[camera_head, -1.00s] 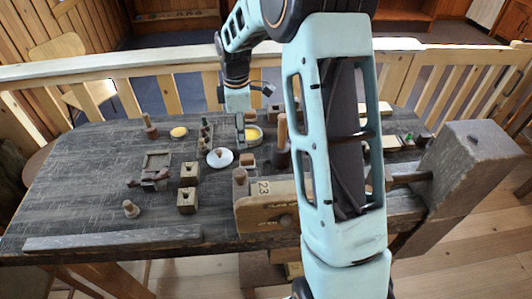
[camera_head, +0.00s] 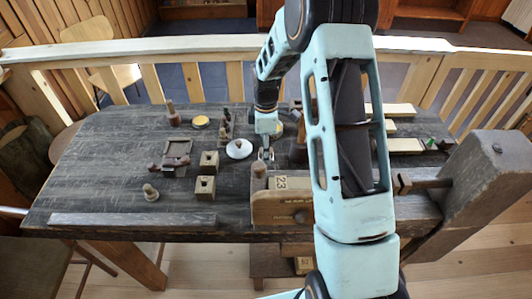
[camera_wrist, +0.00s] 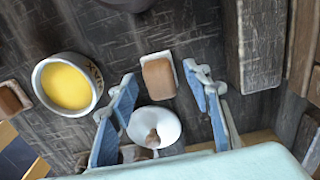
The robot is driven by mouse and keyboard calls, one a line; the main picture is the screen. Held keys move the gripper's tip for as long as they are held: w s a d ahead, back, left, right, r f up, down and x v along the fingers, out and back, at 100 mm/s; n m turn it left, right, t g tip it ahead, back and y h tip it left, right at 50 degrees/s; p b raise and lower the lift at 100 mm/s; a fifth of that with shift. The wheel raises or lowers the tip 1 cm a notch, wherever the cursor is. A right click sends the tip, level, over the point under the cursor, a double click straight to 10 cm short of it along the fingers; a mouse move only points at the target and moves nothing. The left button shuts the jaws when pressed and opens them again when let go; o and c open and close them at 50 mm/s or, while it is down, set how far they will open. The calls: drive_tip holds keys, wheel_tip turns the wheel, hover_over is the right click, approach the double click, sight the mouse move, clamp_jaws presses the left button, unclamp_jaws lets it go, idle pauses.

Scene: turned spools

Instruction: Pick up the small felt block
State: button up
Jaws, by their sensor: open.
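A small brown block with a pale edge along its base, which looks like the felt block (camera_wrist: 158,75), lies on the dark bench top in the wrist view. My gripper (camera_wrist: 159,78) is open, with one blue-padded finger on each side of the block and gaps between. In the head view my gripper (camera_head: 266,154) points down at the bench just right of a white round lid. The block cannot be made out clearly there behind the fingers.
The white lid with a brown knob (camera_wrist: 156,127) lies close to the block; it also shows in the head view (camera_head: 239,149). A pale bowl with yellow contents (camera_wrist: 67,86) is nearby. The wooden vise (camera_head: 285,207) stands at the bench's front edge.

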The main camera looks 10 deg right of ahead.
drive_tip(key=shift+f, duration=0.2)
drive_tip(key=c, duration=1.1)
wheel_tip(320, 180, up, 10)
drive_tip(key=shift+r+b, duration=0.1)
drive_tip(key=shift+b, duration=0.3)
drive_tip(key=shift+o, duration=1.4)
drive_tip(key=c, duration=0.3)
